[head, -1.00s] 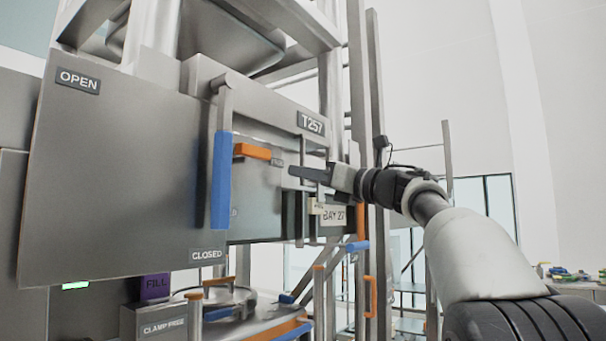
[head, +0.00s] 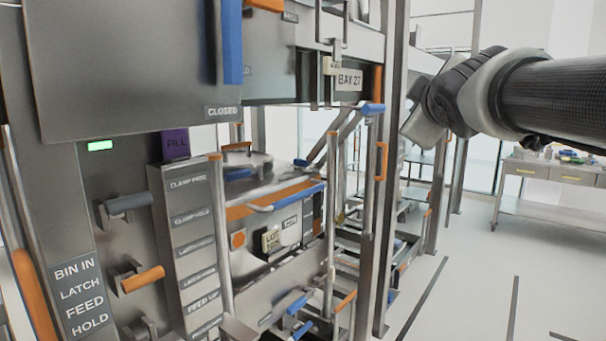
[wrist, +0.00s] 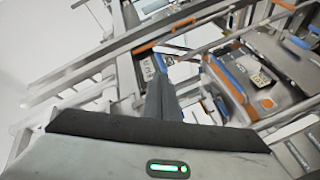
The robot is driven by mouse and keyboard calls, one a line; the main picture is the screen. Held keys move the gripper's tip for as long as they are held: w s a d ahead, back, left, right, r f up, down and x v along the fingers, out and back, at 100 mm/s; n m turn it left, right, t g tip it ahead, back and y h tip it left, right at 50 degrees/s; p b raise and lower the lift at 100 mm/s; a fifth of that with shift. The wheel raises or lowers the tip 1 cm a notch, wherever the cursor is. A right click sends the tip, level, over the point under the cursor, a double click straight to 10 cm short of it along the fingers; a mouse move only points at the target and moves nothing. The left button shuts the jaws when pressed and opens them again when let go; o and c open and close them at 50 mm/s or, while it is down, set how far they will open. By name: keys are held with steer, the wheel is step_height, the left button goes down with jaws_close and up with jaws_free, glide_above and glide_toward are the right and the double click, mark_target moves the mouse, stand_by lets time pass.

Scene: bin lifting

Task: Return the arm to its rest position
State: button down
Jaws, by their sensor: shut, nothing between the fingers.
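My arm (head: 480,90) reaches in from the right edge in the head view, bent, with its dark and white wrist end at upper right. The fingers of my gripper are not clear in the head view. In the wrist view my gripper (wrist: 162,92) shows its dark fingers together, shut, with nothing between them. The fingers point toward the machine frame and appear clear of it.
The machine has a grey panel marked CLOSED (head: 130,70), a blue handle (head: 232,45), a BAY 27 plate (head: 349,80) and orange-tipped levers (head: 143,279). A steel post (head: 392,170) stands left of my arm. Open floor (head: 480,270) and a workbench (head: 555,172) lie right.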

steer(key=s+a+f+m+g+y, duration=0.1)
steer(key=s+a+f+m+g, duration=0.2)
steer(key=s+f, duration=0.7)
steer(key=s+a+f+m+g+y, duration=0.15)
steer(key=s+f+m+g, duration=0.25)
steer(key=s+f, duration=0.6)
steer(key=s+a+f+m+g, duration=0.35)
steer(key=s+f, duration=0.35)
steer(key=f, duration=0.6)
step_height(320, 180, up, 13)
steer(key=d+p, duration=0.1)
steer(key=p, duration=1.1)
steer(key=shift+w+f+n, duration=0.15)
steer(key=shift+w+n, duration=0.15)
steer(key=shift+n, duration=0.05)
steer(key=shift+g, duration=0.25)
